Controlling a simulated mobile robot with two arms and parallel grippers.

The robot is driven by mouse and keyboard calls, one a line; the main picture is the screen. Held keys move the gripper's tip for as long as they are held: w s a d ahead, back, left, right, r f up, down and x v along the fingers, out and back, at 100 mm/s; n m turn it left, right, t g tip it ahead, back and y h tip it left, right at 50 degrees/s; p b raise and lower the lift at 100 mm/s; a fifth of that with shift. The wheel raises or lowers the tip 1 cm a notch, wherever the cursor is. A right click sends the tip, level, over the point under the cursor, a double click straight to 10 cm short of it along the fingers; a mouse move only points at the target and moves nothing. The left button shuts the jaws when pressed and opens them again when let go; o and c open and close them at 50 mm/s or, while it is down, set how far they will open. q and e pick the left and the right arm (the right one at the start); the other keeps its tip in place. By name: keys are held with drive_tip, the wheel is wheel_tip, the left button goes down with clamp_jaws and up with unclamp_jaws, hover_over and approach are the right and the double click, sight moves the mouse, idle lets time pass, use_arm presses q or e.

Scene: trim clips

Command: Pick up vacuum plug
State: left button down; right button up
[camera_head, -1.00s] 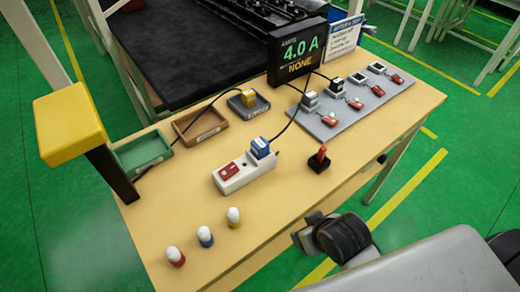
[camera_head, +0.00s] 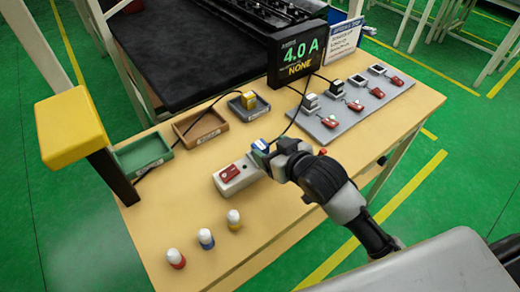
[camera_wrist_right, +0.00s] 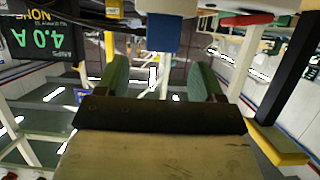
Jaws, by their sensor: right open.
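A blue plug (camera_head: 260,146) stands in the right end of the white power strip (camera_head: 230,182), with a black cable. A yellow plug (camera_head: 248,99) sits in the grey tray (camera_head: 240,110). I cannot read which one is the vacuum plug. My right gripper (camera_head: 277,157) is at the strip's right end, beside the blue plug. In the right wrist view its two green fingers (camera_wrist_right: 159,78) are apart with nothing held. The blue plug (camera_wrist_right: 163,32) shows above and between them in the picture, with a visible gap on both sides. My left gripper is not in view.
A green tray (camera_head: 143,156) and a brown tray (camera_head: 200,125) lie on the left. Several pegs (camera_head: 205,239) stand at the front. A grey socket panel (camera_head: 345,117) and a display (camera_head: 297,55) reading 4.0 A are at the back. A yellow-topped post (camera_head: 72,127) rises at left.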

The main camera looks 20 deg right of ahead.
sight(260, 144)
drive_tip(key=p+x, duration=0.1)
drive_tip(key=x, duration=0.4)
drive_tip(key=shift+f, duration=0.25)
drive_tip(key=shift+c, duration=1)
drive_tip(key=c, duration=0.8)
drive_tip(key=shift+c, duration=0.2)
drive_tip(key=shift+r, duration=0.15)
